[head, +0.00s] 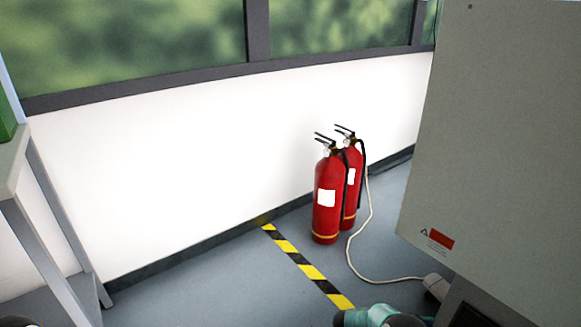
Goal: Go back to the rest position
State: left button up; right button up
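Neither of my grippers shows in the head view. A teal and dark rounded part at the bottom edge, right of the middle, looks like a piece of my own arm, but no fingers are seen on it. A small dark rounded piece also shows at the bottom left corner; I cannot tell what it is. No object is seen held.
Two red fire extinguishers (326,212) stand on the floor by the white wall (190,170). Yellow-black tape (297,258) and a pale cable (365,270) lie on the floor. A grey cabinet (500,130) fills the right; a table (12,165) stands left.

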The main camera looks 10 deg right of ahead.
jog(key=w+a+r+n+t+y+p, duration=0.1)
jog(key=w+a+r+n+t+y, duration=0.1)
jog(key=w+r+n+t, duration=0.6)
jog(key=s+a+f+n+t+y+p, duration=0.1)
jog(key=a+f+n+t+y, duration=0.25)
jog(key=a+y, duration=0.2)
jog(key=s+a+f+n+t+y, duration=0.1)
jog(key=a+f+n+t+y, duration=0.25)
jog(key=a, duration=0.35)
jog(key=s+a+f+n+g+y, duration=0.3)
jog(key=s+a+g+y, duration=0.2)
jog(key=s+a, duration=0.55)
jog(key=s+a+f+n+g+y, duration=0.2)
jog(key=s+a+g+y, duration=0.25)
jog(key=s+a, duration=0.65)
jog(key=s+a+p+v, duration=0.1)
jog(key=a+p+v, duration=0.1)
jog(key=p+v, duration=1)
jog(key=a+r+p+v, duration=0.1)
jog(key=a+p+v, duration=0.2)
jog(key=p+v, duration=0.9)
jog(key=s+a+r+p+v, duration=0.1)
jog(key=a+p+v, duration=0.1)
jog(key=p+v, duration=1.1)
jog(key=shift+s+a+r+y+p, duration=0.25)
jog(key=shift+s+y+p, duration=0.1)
jog(key=shift+p, duration=0.2)
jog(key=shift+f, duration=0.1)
